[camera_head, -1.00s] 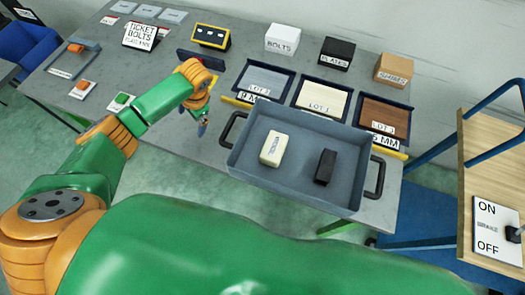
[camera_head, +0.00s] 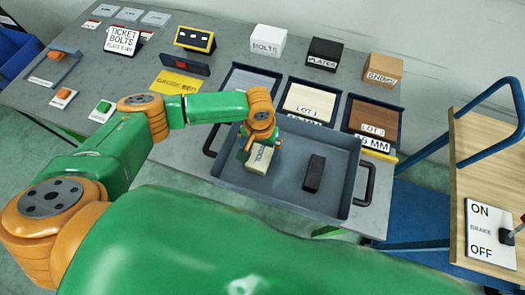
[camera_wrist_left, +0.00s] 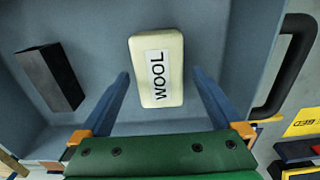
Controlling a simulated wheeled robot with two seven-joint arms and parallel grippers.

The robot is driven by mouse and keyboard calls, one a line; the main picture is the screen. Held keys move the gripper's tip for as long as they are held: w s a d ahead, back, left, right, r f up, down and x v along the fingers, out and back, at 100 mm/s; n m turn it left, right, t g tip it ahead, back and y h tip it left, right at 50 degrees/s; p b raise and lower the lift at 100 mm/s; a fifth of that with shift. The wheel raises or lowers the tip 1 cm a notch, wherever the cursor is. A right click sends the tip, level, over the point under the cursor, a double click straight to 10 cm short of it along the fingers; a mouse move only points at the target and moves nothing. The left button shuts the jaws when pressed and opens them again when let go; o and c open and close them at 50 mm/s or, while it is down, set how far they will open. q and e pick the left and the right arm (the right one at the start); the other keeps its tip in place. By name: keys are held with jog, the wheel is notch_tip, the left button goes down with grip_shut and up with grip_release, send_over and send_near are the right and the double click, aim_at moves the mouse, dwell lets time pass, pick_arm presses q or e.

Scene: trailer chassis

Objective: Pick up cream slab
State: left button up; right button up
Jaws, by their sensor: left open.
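The cream slab (camera_head: 260,159), labelled WOOL, lies in the grey tray (camera_head: 335,208) on the table. It also shows in the left wrist view (camera_wrist_left: 157,70), lying flat on the tray floor. My left gripper (camera_head: 258,146) is over the slab from above and hides part of it in the head view. In the left wrist view the gripper (camera_wrist_left: 160,82) is open, with one blue finger on each side of the slab's near end and gaps between. A black slab (camera_head: 314,173) lies to the right in the tray; it shows at left in the wrist view (camera_wrist_left: 50,77). My right gripper is not in view.
The tray has raised walls and black side handles (camera_head: 363,184). Behind it stand three lot trays, with a cream board (camera_head: 309,100) in the middle one. BOLTS (camera_head: 268,40), PLATES (camera_head: 324,53) and an orange box (camera_head: 383,68) stand farther back. A brake switch panel (camera_head: 491,233) is at right.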

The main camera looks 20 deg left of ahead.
pick_arm(q)
jog(key=shift+s+f, duration=0.25)
jog(key=shift+f, duration=0.8)
jog(key=shift+w+f, duration=0.15)
jog(key=shift+w, duration=0.15)
jog(key=shift+s, duration=0.1)
jog(key=c, duration=1.3)
